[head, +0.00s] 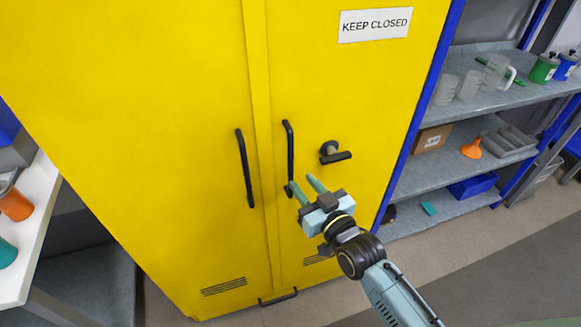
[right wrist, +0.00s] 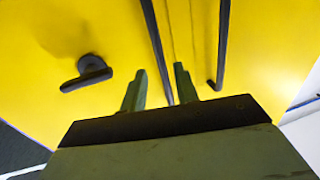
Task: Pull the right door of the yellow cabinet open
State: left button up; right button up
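The yellow cabinet (head: 170,110) fills the middle of the head view. Its right door (head: 345,95) looks shut and bears a "KEEP CLOSED" sign, a black vertical bar handle (head: 289,150) and a black lever (head: 335,154). My right gripper (head: 301,185) is open, its green fingers apart, in front of the right door by the bar's lower end. In the right wrist view, this bar (right wrist: 156,45) runs down between the two fingertips (right wrist: 158,78); whether it touches either finger I cannot tell. The lever (right wrist: 87,73) is to the left there. My left gripper is not in view.
The left door's bar handle (head: 244,168) is close beside the right one. A shelf unit (head: 455,165) with cups, a box and an orange funnel (head: 471,149) stands at the right. A white table (head: 30,235) is at the left. Floor is clear at the lower right.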

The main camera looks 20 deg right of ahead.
aim_at(292, 170)
jog(key=x, duration=0.7)
jog(key=shift+s, duration=0.1)
grip_shut()
